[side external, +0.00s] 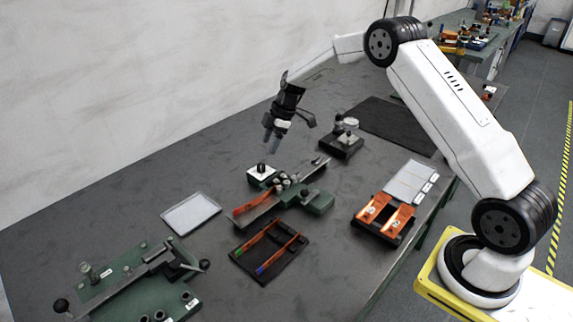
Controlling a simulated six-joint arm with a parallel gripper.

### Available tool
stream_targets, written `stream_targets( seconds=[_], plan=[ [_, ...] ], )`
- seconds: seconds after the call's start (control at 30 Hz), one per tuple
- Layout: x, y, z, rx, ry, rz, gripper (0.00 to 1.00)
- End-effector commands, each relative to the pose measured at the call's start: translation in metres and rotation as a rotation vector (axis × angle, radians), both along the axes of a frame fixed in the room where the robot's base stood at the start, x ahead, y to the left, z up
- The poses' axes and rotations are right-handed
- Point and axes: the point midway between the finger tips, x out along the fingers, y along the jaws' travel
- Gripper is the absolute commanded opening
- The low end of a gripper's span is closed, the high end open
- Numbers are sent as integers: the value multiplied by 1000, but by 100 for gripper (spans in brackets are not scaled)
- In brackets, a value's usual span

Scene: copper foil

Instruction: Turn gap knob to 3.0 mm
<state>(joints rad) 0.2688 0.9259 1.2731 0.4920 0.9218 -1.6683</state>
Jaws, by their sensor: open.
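The likely gap knob is a small black knob (261,167) on a white dial plate (260,174), at the back left of a green roller device (312,201). Its pointer and scale marks are too small to read. My gripper (270,148) is open and points down above the knob, apart from it. Nothing shows between its fingers.
A black tray with orange strips (268,252) lies in front of the device. A green lever fixture (135,285) is at front left, a white plate (191,213) beside it. A black-based gauge stand (342,146) and an orange-topped block (383,216) stand right.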

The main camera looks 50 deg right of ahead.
Motion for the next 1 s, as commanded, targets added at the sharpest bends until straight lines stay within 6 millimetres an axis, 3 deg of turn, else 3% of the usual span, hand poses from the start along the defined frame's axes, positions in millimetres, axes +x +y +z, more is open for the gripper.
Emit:
stream_targets(
  seconds=[0.27, 0.7, 1.0],
  plan=[
    [1, 3, -10, -1, 1, -2, 74],
    [10, 21, -56, -1, 1, -2, 74],
    [13, 27, -71, -1, -1, -3, 74]
  ],
)
